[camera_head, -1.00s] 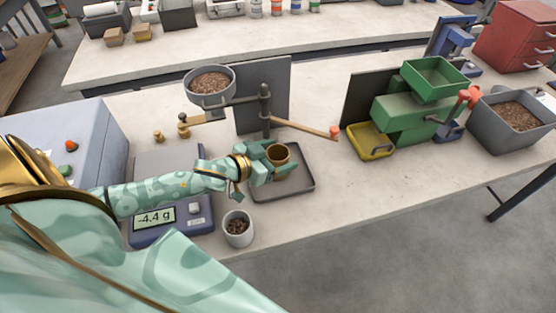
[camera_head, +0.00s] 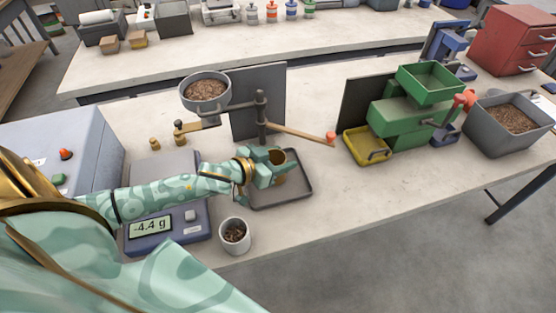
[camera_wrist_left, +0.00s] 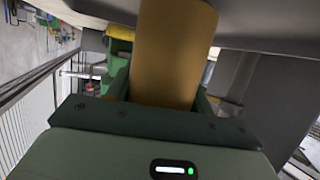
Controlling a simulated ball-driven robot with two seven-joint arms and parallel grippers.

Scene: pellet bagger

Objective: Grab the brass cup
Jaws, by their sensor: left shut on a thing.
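The brass cup (camera_head: 279,158) is held between the fingers of my left gripper (camera_head: 275,164) above the grey tray (camera_head: 304,186). Its open top shows in the head view and much of its side is hidden by the fingers. In the left wrist view the cup (camera_wrist_left: 172,50) stands large and close, in front of the gripper's palm. My left gripper is shut on the cup. My right gripper does not show.
A scale reading -4.4 g (camera_head: 152,226) and a white cup of pellets (camera_head: 235,235) stand left of the tray. A hopper of pellets (camera_head: 206,91) and a wooden lever (camera_head: 300,132) are behind. A green machine (camera_head: 405,120) stands right. Table room is free right of the tray.

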